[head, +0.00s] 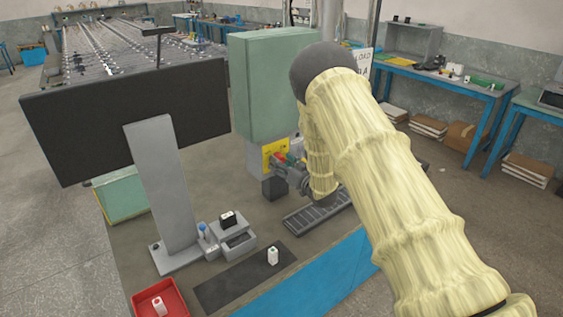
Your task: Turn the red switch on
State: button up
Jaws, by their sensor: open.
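A yellow panel (267,150) sits on the grey box below the green cabinet, near the middle of the view. A small red part (281,158), which looks like the red switch, shows on it, partly hidden by my gripper. Whether it stands on or off is too small to tell. My gripper (288,167) is close in front of the panel, open, its fingers by the red part. I cannot tell whether they touch it. My arm in its pale yellow sleeve hides the area to the right.
The green cabinet (262,88) rises behind my gripper. A monitor (80,130) stands at the left. A grey ribbed tray (318,217), a black mat (225,285) with a small white item (273,256) and a red bin (174,297) are on the table. A dark box (274,188) is below the panel.

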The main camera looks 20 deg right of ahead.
jog(key=c, duration=1)
jog(key=shift+m, duration=0.3)
jog(key=shift+r+m+b, duration=0.1)
jog(key=shift+m+b, duration=4.7)
jog(key=shift+m, duration=3.9)
